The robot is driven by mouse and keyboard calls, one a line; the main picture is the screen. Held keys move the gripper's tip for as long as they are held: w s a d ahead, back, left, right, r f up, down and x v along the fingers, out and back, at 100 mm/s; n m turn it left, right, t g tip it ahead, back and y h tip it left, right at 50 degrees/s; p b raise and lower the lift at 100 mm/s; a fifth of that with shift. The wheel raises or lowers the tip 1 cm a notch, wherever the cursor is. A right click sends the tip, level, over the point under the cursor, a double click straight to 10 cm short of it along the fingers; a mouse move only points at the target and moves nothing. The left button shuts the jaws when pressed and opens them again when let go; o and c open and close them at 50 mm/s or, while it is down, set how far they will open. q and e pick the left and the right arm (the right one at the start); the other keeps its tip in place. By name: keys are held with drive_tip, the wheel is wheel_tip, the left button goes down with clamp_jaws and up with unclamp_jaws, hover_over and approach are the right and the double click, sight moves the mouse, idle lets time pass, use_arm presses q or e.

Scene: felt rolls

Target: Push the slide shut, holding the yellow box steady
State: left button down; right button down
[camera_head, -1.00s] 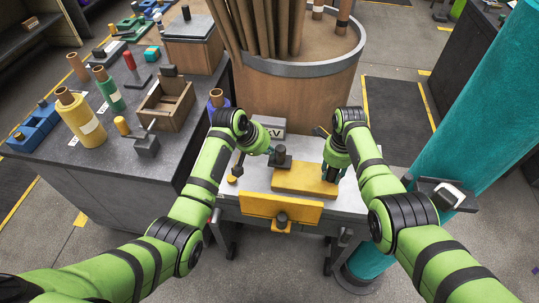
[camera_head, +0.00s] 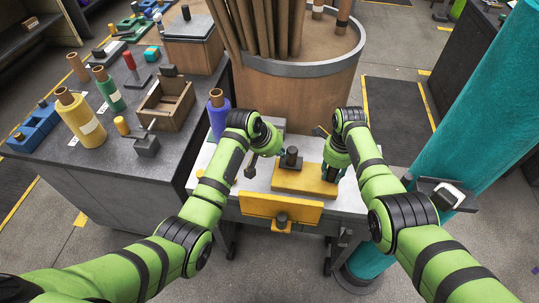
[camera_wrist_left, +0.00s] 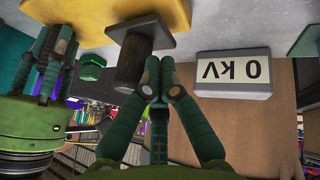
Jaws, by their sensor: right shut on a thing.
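The yellow box (camera_head: 303,181) lies flat on the grey table. The slide, with its dark upright knob (camera_head: 291,158), sits at the box's left rear; the knob is large in the left wrist view (camera_wrist_left: 132,62). My left gripper (camera_wrist_left: 157,82) has its fingertips together, right beside the knob and seemingly touching it. In the head view its fingertips are mostly hidden by the hand. My right gripper (camera_head: 331,173) is shut on the right end of the yellow box; it also shows at the left of the left wrist view (camera_wrist_left: 52,50). How far the slide stands open is unclear.
A grey block marked "0 kV" (camera_wrist_left: 233,75) stands behind the work area. A yellow front panel (camera_head: 280,208) hangs on the table's near edge. A large drum of rolls (camera_head: 298,95) stands behind, a teal roll (camera_head: 455,130) at right, a purple roll (camera_head: 218,112) at left.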

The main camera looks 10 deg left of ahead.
drive_tip(key=shift+f, duration=0.1)
use_arm(q)
wheel_tip(320, 180, up, 7)
drive_tip(key=a, duration=0.1)
idle(1.0)
drive_tip(key=shift+a, duration=0.1)
drive_tip(key=shift+f, duration=0.1)
use_arm(e)
drive_tip(key=c, duration=0.8)
unclamp_jaws()
drive_tip(key=shift+c, duration=0.2)
drive_tip(key=o, duration=0.8)
drive_tip(key=shift+o, duration=0.2)
use_arm(q)
drive_tip(key=shift+r, duration=0.25)
use_arm(e)
drive_tip(key=shift+r, duration=0.25)
